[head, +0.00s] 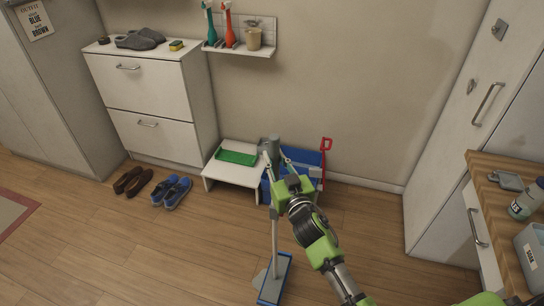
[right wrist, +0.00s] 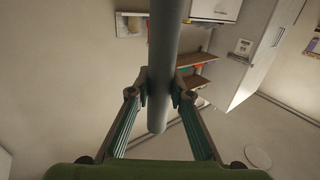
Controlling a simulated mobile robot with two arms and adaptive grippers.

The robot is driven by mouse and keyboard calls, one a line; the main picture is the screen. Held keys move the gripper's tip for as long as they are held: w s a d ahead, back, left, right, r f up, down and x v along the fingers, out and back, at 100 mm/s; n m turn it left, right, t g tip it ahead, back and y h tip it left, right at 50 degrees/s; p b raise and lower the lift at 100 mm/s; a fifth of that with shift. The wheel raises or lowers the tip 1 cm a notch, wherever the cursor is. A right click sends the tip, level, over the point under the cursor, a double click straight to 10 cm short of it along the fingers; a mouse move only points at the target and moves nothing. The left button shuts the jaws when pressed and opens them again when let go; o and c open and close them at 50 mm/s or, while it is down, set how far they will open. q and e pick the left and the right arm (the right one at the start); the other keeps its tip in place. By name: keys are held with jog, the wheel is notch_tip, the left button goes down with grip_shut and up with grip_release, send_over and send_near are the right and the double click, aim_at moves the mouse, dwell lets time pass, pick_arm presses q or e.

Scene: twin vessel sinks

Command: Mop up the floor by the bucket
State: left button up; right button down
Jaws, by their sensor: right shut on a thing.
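My right gripper (head: 279,156) is shut on the grey handle of the mop (head: 275,235), near its upper end. The handle stands nearly upright, and its flat blue-edged head is on the wooden floor in front of the bucket. In the right wrist view the thick grey mop handle (right wrist: 162,75) runs between both fingers of the right gripper (right wrist: 161,88). The blue bucket (head: 308,160) with a red handle stands against the wall, partly hidden by my gripper. A greyish patch (head: 259,279) lies beside the mop head; I cannot tell whether it is liquid. My left gripper is out of view.
A low white bench (head: 232,175) with a green tray (head: 236,158) stands left of the bucket. Blue shoes (head: 172,191) and brown shoes (head: 133,181) lie by the white cabinet (head: 150,100). A wooden-topped counter (head: 484,165) is at right. Floor left of the mop is clear.

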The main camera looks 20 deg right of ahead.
jog(key=shift+w, duration=1.05)
jog(key=shift+w+f+b, duration=0.25)
jog(key=shift+f+b, duration=0.05)
pick_arm(q)
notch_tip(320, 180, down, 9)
jog(key=b, duration=0.8)
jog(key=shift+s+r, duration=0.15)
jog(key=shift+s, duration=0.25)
pick_arm(e)
notch_tip(320, 180, down, 8)
jog(key=shift+f, duration=0.2)
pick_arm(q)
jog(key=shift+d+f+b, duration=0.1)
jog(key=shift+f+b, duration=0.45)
pick_arm(e)
jog(key=shift+s+f, duration=0.1)
jog(key=shift+f, duration=0.55)
jog(key=shift+a, duration=0.15)
